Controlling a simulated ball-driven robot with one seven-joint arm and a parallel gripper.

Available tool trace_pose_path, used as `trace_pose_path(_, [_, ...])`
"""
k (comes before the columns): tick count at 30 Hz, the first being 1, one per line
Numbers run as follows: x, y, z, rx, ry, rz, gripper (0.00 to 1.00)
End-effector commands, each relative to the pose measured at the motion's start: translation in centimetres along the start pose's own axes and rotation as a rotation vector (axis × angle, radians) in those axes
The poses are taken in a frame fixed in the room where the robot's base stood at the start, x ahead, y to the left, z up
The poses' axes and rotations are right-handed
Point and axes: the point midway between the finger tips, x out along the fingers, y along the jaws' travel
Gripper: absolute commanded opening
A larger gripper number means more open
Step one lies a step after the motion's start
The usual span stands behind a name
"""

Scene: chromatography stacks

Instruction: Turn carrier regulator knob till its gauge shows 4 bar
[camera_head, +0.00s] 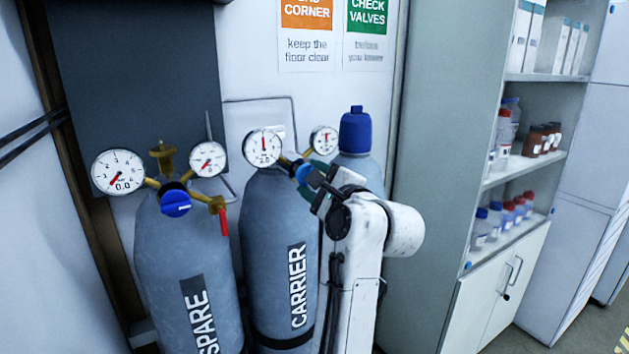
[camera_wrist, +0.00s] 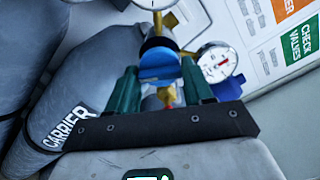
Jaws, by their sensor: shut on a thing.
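The carrier cylinder (camera_head: 279,245) is grey, stands upright and is labelled CARRIER. Its large left gauge (camera_head: 263,147) has a red needle pointing about straight up; the figures are too small to read surely. A smaller gauge (camera_head: 324,140) sits at its right. The blue regulator knob (camera_wrist: 158,65) is between the green fingers of my gripper (camera_wrist: 160,88) in the wrist view. One gauge (camera_wrist: 217,62) with a red needle shows beside it there. In the head view, my gripper (camera_head: 310,178) is shut on the knob (camera_head: 304,174), partly covering it.
The spare cylinder (camera_head: 187,265) stands to the left with its own gauges, blue knob (camera_head: 176,203) and red-handled valve (camera_head: 222,220). A blue-capped cylinder (camera_head: 356,140) stands behind my arm. A shelf cabinet (camera_head: 525,75) with bottles is at the right.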

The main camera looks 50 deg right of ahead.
Motion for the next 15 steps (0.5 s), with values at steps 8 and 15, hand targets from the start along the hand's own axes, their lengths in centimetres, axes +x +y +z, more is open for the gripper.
trace_pose_path(8, [-0.01, 0.15, -0.22, -0.001, 0.004, 0.004, 0.63])
trace_pose_path(15, [0.00, 0.08, -0.10, -0.002, 0.002, 0.002, 0.77])
